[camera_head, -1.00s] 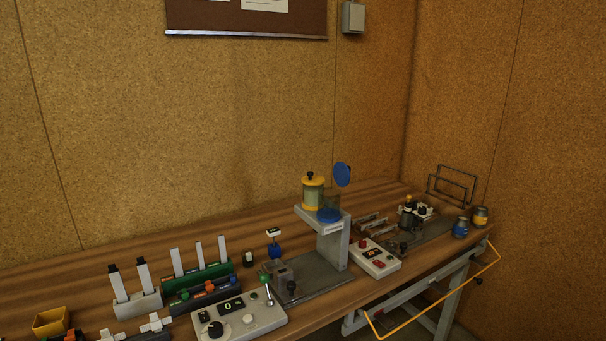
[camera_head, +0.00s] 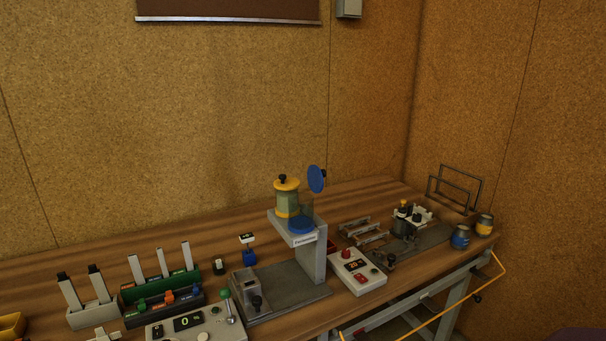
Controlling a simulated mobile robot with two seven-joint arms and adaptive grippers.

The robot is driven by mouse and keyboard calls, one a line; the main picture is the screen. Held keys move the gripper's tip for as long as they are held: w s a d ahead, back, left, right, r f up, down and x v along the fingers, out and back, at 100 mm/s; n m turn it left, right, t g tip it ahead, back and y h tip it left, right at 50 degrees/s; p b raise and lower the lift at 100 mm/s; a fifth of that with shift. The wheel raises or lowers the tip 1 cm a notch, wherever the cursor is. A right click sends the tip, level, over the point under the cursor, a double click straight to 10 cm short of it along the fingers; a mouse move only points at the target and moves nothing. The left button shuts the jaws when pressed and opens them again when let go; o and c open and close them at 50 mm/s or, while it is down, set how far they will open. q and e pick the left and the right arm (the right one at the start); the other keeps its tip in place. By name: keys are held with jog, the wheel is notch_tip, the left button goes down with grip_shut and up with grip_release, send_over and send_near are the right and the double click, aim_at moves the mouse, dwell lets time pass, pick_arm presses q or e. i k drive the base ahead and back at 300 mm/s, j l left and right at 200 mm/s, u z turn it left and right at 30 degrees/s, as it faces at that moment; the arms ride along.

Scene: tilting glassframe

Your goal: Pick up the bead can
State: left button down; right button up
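No can carries a label that I can read as beads, so I cannot tell for sure which one is the bead can. A larger jar with a yellow lid and black knob (camera_head: 287,198) stands on a grey raised stand (camera_head: 312,258), beside a clear cup with a blue base (camera_head: 301,224) and a raised round blue lid (camera_head: 316,179). Neither of my grippers is in view.
The wooden bench (camera_head: 225,237) runs along the cork wall. A red-buttoned control box (camera_head: 357,272), a grey fixture plate (camera_head: 428,238) and wire frames (camera_head: 455,188) lie near the cans. A yellow rail (camera_head: 450,312) sticks out from the bench front.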

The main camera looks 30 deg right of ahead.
aim_at(461, 235)
jog(key=l+u, duration=0.35)
jog(key=l, duration=1.55)
jog(key=k+l, duration=0.1)
jog(key=l, duration=0.75)
jog(key=z, duration=1.75)
jog(key=u, duration=0.45)
jog(key=j+u, duration=0.15)
jog(key=u, duration=0.7)
jog(key=j+u, duration=0.15)
jog(key=u, duration=0.3)
jog(key=i+l, duration=0.05)
